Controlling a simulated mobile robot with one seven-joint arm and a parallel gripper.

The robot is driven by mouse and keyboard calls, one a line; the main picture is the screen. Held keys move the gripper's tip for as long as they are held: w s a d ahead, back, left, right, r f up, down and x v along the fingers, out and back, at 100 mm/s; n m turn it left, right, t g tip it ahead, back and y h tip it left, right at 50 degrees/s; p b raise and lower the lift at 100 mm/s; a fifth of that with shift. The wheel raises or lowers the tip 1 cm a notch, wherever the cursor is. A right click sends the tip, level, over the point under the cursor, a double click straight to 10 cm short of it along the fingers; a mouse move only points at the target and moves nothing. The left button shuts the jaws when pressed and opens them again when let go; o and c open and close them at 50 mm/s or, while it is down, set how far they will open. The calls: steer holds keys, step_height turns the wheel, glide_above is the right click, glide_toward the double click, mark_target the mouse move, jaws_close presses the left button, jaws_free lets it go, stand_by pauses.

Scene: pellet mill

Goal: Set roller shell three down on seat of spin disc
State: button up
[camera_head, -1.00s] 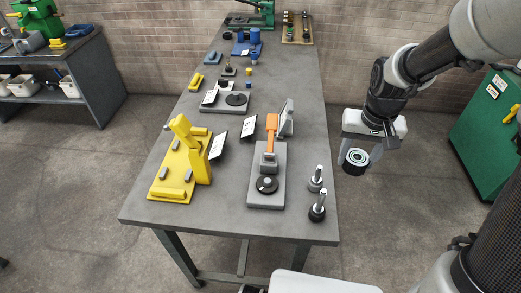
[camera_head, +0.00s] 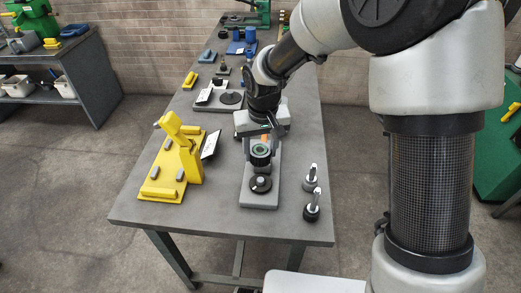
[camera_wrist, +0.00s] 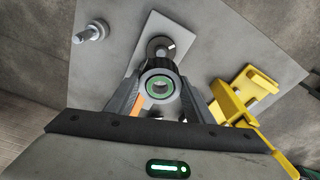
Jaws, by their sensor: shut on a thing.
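My gripper (camera_head: 261,149) is shut on a roller shell (camera_head: 261,161), a short dark ring with a green inner band and an open bore. In the wrist view, my gripper (camera_wrist: 160,94) has one finger on each side of the shell (camera_wrist: 160,66). I cannot read a number on it. The spin disc (camera_head: 260,184) is a dark round disc with a small grey hub, at the near end of a grey base plate (camera_head: 262,201). The shell is held above the plate, slightly behind the disc in the head view. In the wrist view the shell partly covers the disc (camera_wrist: 160,43).
Two upright posts on dark bases (camera_head: 311,178) stand right of the plate. A yellow fixture (camera_head: 182,165) stands to the left, with a tilted card (camera_head: 211,145) beside it. An orange part (camera_wrist: 140,105) shows behind the fingers. The table's front left (camera_head: 150,212) is clear.

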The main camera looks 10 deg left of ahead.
stand_by(0.3)
steer(key=b, duration=0.6)
glide_above(260, 179)
steer(key=shift+s+d+f, duration=0.1)
steer(key=shift+f, duration=3.35)
steer(key=shift+f, duration=0.1)
steer(key=shift+f+b, duration=0.4)
steer(key=shift+b, duration=0.1)
steer(key=shift+f, duration=0.15)
steer(key=shift+f+b, duration=0.55)
steer(key=shift+b, duration=0.05)
steer(key=shift+f+b, duration=0.55)
steer(key=shift+f, duration=0.1)
steer(key=shift+f, duration=0.15)
